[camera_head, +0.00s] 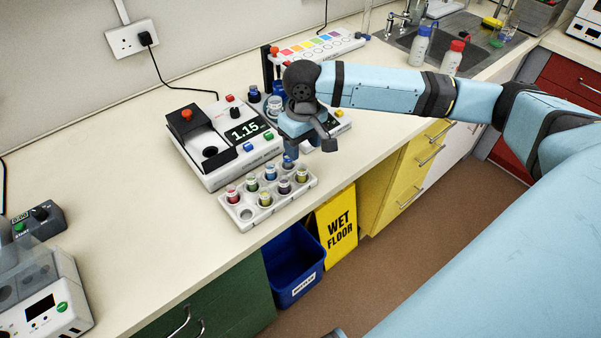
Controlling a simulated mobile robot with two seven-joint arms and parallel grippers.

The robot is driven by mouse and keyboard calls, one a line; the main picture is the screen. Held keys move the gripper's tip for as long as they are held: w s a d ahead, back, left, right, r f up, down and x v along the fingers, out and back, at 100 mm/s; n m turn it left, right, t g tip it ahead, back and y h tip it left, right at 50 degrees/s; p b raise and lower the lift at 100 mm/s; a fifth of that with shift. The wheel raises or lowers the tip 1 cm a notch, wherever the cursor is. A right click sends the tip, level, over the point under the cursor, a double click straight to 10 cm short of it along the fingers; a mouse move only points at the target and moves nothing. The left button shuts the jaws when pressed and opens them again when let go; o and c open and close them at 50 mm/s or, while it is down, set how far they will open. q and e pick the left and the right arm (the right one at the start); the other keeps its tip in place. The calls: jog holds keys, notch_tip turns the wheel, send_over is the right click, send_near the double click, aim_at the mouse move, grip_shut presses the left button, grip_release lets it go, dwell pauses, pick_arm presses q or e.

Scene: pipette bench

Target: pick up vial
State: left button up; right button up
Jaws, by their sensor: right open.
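A white rack (232,217) on the bench holds several small vials with coloured contents. A red vial (232,194), a green vial (252,184), a yellow vial (265,200) and a purple vial (284,186) stand upright in it. A blue-topped vial (288,162) at the rack's far right end is right below my right gripper (298,152). My right gripper points down over that end and is open. Its fingers are partly hidden by its own body, so I cannot tell whether they touch the vial. My left gripper is out of view.
A white device with a display reading 1.15 (245,130) stands close behind the rack. A white machine (45,305) is at the lower left. A blue bin (292,268) and a yellow wet floor sign (338,228) are below the bench's front edge.

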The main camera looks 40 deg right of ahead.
aim_at(302, 168)
jog(key=f, duration=0.7)
jog(key=shift+s+a+f, duration=0.15)
jog(key=shift+a, duration=0.1)
jog(key=shift+c, duration=0.5)
jog(key=c, duration=0.9)
